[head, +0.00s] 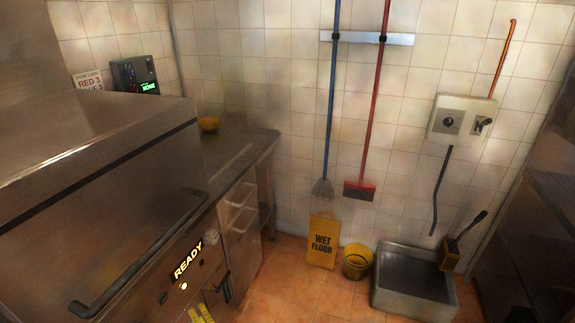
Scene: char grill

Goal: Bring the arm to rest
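Neither of my grippers can be made out in the head view. The large steel grill (100,185) fills the left side with its lid down. A dark bar handle (140,262) runs along the front of the lid. A lit sign (188,260) on the grill front reads READY, with a glowing round light (184,286) below it. A small dark shape (521,315) is cut off at the bottom right edge; I cannot tell what it is.
A blue mop (331,100) and red broom (373,110) hang on the tiled wall. A wet floor sign (323,242), yellow bucket (357,262) and grey basin (400,283) stand on the orange floor, with bare floor in front.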

